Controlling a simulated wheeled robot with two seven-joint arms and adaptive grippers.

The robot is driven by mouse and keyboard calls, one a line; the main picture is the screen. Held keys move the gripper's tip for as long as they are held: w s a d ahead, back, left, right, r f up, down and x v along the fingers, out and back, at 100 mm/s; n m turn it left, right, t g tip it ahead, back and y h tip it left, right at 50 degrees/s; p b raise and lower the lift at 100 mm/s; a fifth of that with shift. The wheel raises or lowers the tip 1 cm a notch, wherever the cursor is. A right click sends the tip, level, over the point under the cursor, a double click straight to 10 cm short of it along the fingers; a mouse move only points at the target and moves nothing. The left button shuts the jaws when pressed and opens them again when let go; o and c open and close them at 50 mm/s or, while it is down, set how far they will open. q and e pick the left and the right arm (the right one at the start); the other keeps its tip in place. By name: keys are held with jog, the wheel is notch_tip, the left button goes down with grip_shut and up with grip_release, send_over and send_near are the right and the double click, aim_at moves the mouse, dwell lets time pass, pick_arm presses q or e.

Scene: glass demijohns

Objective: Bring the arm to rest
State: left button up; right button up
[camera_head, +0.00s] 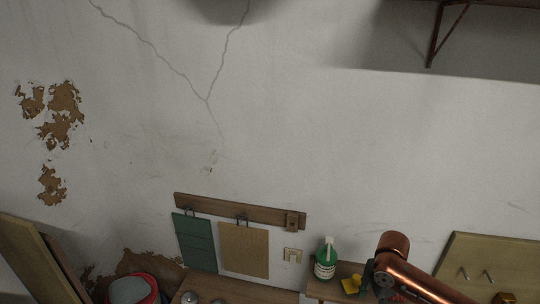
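My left arm and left gripper are out of the picture. No glass demijohn can be made out.
A green bottle (325,260) and a small yellow object (351,285) stand beside my arm link on a wooden surface. A wooden rail (240,211) holds a green board (195,243) and a brown board (244,250). A rusty bracketed shelf (436,38) is upper right.

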jog(key=s+a+f+m+t+y, duration=0.1)
jog(key=s+a+f+m, duration=0.35)
jog(key=f, duration=0.45)
jog(key=s+a+f+m+t+y, duration=0.1)
jog(key=s+a+f+m+y, duration=0.15)
jog(key=s+a+f, duration=0.4)
jog(key=s+d+f+m+t+h, duration=0.1)
jog(key=s+d+f+m+h, duration=0.15)
jog(key=s+d+m, duration=0.45)
jog(key=s+d+f+m+t+h, duration=0.15)
jog(key=s+d+f+m, duration=0.3)
jog(key=s+d, duration=0.5)
notch_tip(320, 180, down, 35)
jog(key=a+g+b, duration=0.2)
jog(key=b, duration=0.5)
pick_arm(q)
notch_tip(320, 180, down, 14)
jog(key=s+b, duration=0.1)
jog(key=b, duration=0.6)
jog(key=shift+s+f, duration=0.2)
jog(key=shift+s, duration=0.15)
pick_arm(e)
jog(key=s+f+g, duration=0.1)
jog(key=s+f, duration=0.9)
jog(key=f, duration=0.3)
jog(key=s+f, duration=1)
jog(key=f, duration=0.3)
jog(key=shift+s+a+f+g, duration=0.15)
jog(key=shift+f+g, duration=0.1)
jog(key=shift+g, duration=0.1)
